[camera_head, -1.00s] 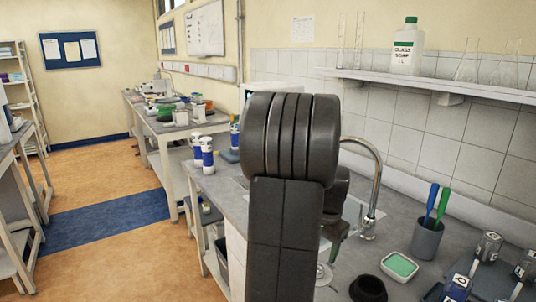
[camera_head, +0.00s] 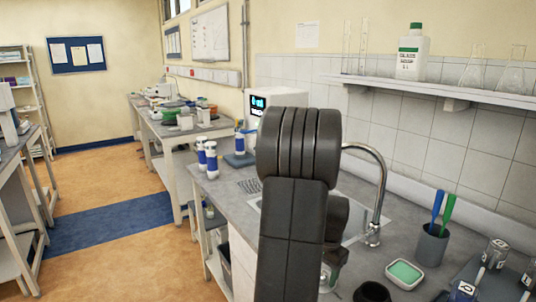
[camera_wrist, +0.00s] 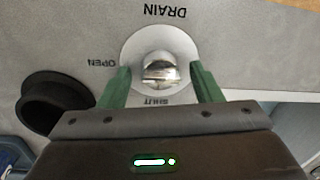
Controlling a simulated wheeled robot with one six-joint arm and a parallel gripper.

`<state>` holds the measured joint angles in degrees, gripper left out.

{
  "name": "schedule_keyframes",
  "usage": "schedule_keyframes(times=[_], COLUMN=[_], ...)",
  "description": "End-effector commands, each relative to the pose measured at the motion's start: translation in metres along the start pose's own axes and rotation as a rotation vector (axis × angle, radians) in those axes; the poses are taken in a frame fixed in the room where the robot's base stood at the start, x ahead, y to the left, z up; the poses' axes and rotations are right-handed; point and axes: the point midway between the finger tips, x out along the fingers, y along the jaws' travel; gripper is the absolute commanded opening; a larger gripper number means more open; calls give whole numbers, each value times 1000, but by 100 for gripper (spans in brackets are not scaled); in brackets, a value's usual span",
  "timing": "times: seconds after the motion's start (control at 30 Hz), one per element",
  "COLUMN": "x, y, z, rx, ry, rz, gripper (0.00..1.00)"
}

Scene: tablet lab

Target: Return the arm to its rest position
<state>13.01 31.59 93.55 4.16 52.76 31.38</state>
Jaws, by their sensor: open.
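My arm (camera_head: 293,220) stands upright in the middle of the head view, in front of the sink counter, and hides part of it. In the wrist view my gripper (camera_wrist: 160,88) is open, with its two green fingers apart. A round metal drain knob (camera_wrist: 160,70) shows between and beyond the fingers, on a plate marked DRAIN, OPEN and SHUT. I cannot tell how far the fingertips are from the knob. Nothing is seen held.
A black round cup (camera_wrist: 50,102) lies left of the gripper. A tap (camera_head: 376,190) rises right of my arm. A green sponge dish (camera_head: 404,274), a brush holder (camera_head: 431,245) and labelled containers (camera_head: 494,253) stand at right. Blue-and-white bottles (camera_head: 211,160) stand at left.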

Motion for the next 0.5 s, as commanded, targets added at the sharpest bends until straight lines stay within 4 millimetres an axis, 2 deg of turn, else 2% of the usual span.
schedule_keyframes(times=[0.17, 0.5], x=[-24, -92], y=[0, 0], z=[-1, -1], rx=[2, 3], ry=[6, 7], rz=[-3, -3], gripper=[59, 59])
